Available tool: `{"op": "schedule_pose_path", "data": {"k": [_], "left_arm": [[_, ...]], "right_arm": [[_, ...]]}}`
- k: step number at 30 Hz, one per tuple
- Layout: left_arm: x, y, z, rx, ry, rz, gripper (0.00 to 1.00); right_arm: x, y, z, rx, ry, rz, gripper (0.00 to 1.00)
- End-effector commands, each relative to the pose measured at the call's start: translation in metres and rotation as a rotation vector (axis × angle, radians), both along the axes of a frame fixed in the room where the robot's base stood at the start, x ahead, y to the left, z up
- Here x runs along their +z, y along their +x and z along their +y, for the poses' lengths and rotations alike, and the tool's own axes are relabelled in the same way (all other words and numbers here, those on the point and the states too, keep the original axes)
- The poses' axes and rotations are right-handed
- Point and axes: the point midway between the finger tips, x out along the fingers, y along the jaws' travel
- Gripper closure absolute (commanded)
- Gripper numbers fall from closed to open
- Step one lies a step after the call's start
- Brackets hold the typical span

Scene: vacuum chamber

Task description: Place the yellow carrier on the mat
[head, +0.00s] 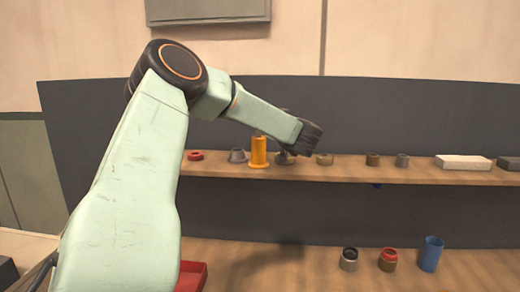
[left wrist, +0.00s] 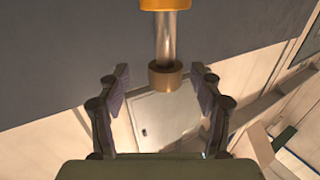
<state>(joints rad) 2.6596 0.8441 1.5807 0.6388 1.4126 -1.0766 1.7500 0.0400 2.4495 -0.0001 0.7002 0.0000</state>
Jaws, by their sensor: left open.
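A yellow-orange flanged piece (head: 258,152), which looks like the yellow carrier, stands upright on the wooden shelf. My left arm reaches over from the left, and its dark wrist end is just right of this piece in the head view. In the left wrist view my left gripper (left wrist: 160,76) is open, its two fingers wide apart. A metal rod (left wrist: 166,38) with an orange part (left wrist: 165,4) at the top edge and a brown collar (left wrist: 165,77) shows between the fingers, apart from both. I cannot tell whether that orange part is the carrier. I cannot make out a mat. My right gripper is not in view.
The shelf (head: 340,175) also holds a red ring (head: 195,156), a grey flanged piece (head: 237,156), several small collars and a white block (head: 462,162). Below stand two small cups, a blue cup (head: 431,254) and a red tray (head: 192,276). A dark panel (head: 400,115) is behind.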

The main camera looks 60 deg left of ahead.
Motion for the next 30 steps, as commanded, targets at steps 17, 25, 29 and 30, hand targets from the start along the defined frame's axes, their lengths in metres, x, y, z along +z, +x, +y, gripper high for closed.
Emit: {"op": "schedule_pose_path", "data": {"k": [17,25,29,30], "left_arm": [[-0.002,0.007,0.04,0.0,0.001,-0.001,0.35],[-0.002,0.006,0.04,0.0,0.001,-0.001,0.57],[-0.002,0.006,0.04,0.0,0.001,-0.001,0.68],[-0.002,0.006,0.04,0.0,0.001,-0.001,0.71]], "right_arm": [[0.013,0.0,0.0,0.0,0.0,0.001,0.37],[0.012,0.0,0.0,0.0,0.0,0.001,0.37],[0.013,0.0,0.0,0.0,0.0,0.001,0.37],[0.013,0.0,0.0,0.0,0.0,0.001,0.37]]}}
